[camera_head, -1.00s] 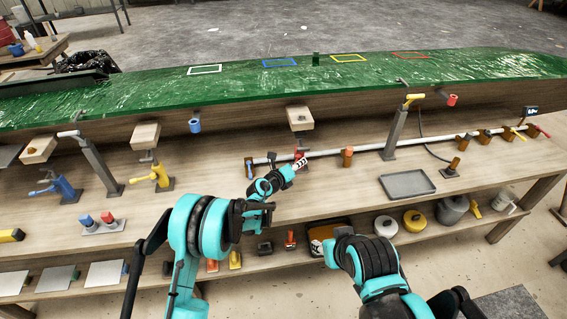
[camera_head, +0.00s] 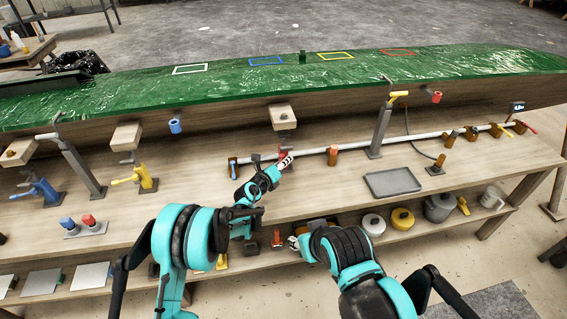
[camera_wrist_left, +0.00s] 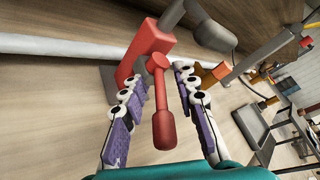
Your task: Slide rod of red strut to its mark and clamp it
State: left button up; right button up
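The red strut (camera_wrist_left: 150,45) stands close ahead in the left wrist view, with its red lever handle (camera_wrist_left: 163,115) between my left fingers. A grey rod rises from its top. In the head view, a pale wooden block (camera_head: 283,116) is above the strut, whose body is mostly hidden by my left gripper (camera_head: 285,161). My left gripper also shows in the wrist view (camera_wrist_left: 160,90); its fingers are apart on either side of the handle, with visible gaps. A red outlined mark (camera_head: 397,52) lies on the green hull. My right gripper (camera_head: 296,243) is low, below the bench edge, its fingers unclear.
A white pipe (camera_head: 400,141) with several brown clamps runs along the bench behind the strut. The yellow strut (camera_head: 146,178) and blue strut (camera_head: 42,189) stand left. A grey tray (camera_head: 392,182) lies right. Jars stand on the lower shelf.

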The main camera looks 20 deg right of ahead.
pick_arm(q)
jog(key=shift+s, duration=0.1)
jog(key=v, duration=1.2)
